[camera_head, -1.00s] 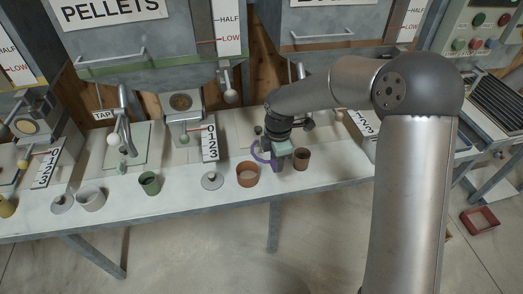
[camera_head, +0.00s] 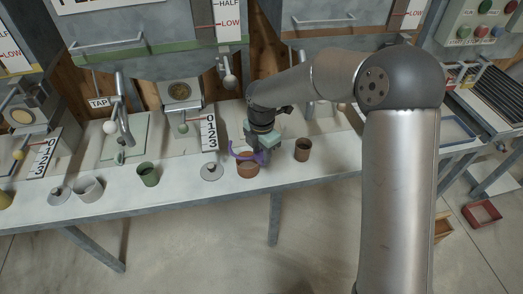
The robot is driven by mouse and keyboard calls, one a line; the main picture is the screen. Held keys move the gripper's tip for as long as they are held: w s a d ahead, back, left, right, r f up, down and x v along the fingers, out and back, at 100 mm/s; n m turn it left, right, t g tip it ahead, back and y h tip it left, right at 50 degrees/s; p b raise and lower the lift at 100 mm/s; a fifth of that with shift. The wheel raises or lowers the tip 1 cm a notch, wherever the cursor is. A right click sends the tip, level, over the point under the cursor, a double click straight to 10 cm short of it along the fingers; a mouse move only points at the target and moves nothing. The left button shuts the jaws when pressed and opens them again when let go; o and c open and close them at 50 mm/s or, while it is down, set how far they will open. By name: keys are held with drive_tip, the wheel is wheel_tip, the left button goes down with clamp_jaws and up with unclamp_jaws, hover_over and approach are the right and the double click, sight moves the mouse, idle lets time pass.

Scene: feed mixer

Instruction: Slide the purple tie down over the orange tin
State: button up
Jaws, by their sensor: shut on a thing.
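My gripper (camera_head: 264,156) is shut on the purple tie (camera_head: 236,154), a thin curved band. The gripper is over the right side of the orange tin (camera_head: 247,171), which stands upright on the bench. The tie shows as an arc at the height of the tin's rim, left of and below the fingers. I cannot tell whether it is above the rim or around it, since the gripper hides its right part.
A brown cup (camera_head: 303,150) stands close to the right of my gripper. A grey round lid (camera_head: 212,172) lies left of the tin, with a green cup (camera_head: 148,173) and a white cup (camera_head: 89,189) further left. A dispenser lever hangs behind, with its white knob (camera_head: 229,82).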

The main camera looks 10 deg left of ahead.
drive_tip(key=shift+f+b, duration=2.85)
drive_tip(key=shift+f, duration=0.85)
drive_tip(key=shift+f+b, duration=0.95)
drive_tip(key=shift+f, duration=0.95)
drive_tip(key=shift+p, duration=0.35)
drive_tip(key=o, duration=1.4)
drive_tip(key=shift+o, duration=0.2)
drive_tip(key=shift+r, duration=0.2)
drive_tip(key=shift+r+p, duration=3.5)
drive_tip(key=shift+r, duration=0.9)
